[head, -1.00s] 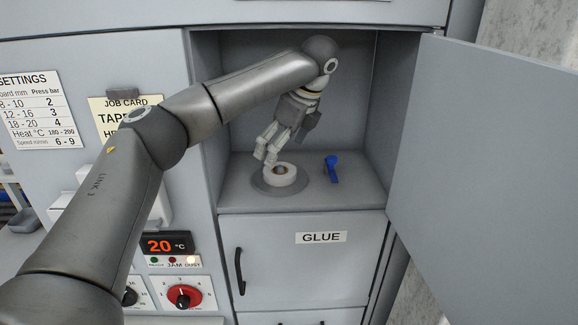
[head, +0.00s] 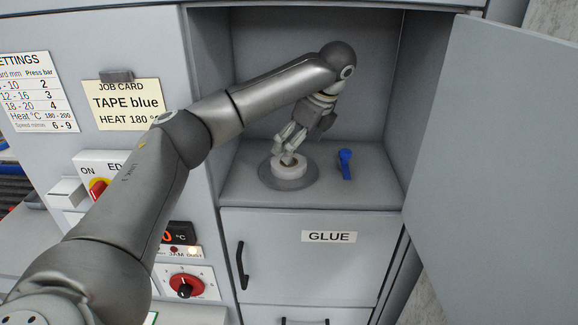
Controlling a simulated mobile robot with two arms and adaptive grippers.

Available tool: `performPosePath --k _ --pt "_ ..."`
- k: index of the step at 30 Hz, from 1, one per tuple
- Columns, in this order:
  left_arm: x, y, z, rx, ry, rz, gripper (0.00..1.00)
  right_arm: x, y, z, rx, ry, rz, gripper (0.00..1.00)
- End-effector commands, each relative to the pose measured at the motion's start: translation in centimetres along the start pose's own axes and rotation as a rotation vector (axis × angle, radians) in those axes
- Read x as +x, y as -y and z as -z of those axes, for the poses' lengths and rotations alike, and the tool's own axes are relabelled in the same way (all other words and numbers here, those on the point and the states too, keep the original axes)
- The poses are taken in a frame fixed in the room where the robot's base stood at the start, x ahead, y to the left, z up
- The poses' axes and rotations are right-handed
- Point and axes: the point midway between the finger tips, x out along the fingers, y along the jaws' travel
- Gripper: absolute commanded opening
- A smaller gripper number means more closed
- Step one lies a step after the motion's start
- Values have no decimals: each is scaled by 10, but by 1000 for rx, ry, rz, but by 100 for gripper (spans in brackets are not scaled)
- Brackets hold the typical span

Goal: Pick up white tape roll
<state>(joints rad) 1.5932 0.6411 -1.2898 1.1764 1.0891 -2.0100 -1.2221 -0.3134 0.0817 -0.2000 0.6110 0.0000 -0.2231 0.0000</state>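The white tape roll (head: 289,172) lies flat on a round grey disc (head: 267,181) on the floor of the open compartment. A brown core shows in its middle. My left arm comes in from the left and bends down into the compartment. My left gripper (head: 284,151) points down at the roll, its two fingers a little apart and their tips at the roll's top and far side. The tips partly overlap the roll, so I cannot tell whether they touch it. My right gripper is not in view.
A blue lever (head: 345,164) stands right of the disc. The compartment door (head: 490,140) is swung open to the right. A GLUE door (head: 300,270) is below. A job card (head: 126,106) on the left reads "TAPE blue".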

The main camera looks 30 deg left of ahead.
Motion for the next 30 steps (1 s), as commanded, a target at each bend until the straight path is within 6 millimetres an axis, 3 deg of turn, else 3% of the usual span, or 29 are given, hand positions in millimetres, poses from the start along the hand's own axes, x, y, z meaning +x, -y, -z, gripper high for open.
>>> performPosePath --k 8,15,25,30 --pt "27 -7 5 1 -1 -4 100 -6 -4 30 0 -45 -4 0" --pt "47 -6 6 1 -1 -1 100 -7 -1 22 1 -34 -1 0" --pt "50 -6 5 0 1 0 100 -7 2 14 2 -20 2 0" --pt "50 -6 5 0 1 0 78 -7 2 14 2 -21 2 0"
